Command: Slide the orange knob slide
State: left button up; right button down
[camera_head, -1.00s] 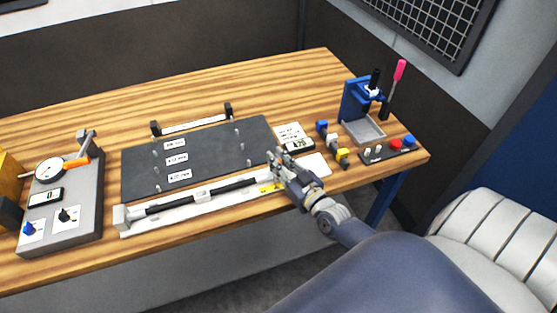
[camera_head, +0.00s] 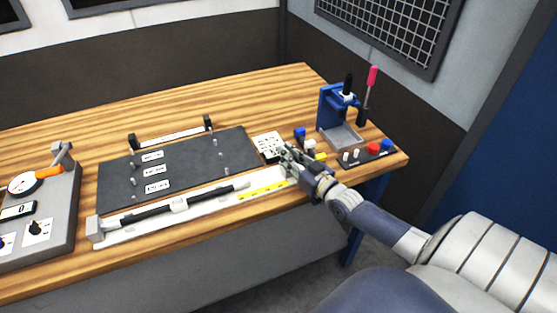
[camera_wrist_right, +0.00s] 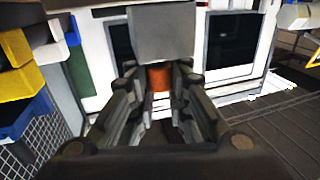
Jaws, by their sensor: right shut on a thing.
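The orange knob (camera_wrist_right: 159,77) shows between the fingers of my right gripper (camera_wrist_right: 157,95) in the right wrist view, just below a grey block (camera_wrist_right: 161,32). In the head view my right gripper (camera_head: 287,158) is at the right end of a long pale rail (camera_head: 215,212) along the table's front edge, and it hides the knob there. The gripper is shut on the knob. A black rod (camera_head: 215,195) lies along the rail, with a grey block (camera_head: 95,229) at its left end. A yellow strip (camera_head: 262,189) lies on the rail left of the gripper. My left gripper is out of view.
A dark plate with labels and pins (camera_head: 190,165) lies behind the rail. A gauge stand (camera_head: 45,205) is at the left. A blue press (camera_head: 333,108) and a dark box with red and blue buttons (camera_head: 368,155) stand close at the right. The wooden table (camera_head: 230,100) is clear at the back.

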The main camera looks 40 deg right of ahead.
jog(key=shift+s+a+f, duration=0.15)
jog(key=shift+s+f, duration=0.1)
jog(key=shift+f, duration=0.3)
jog(key=c, duration=1.8)
grip_release()
jog(key=o, duration=0.3)
jog(key=shift+s+r, duration=0.15)
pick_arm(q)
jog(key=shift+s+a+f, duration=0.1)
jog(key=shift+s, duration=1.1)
pick_arm(e)
jog(key=shift+s+r, duration=0.1)
jog(key=shift+r, duration=0.2)
jog(key=shift+s+f, duration=0.1)
jog(key=shift+s, duration=0.3)
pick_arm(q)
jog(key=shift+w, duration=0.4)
pick_arm(e)
jog(key=s, duration=1.1)
jog(key=shift+s+d, duration=0.15)
jog(key=shift+d, duration=0.1)
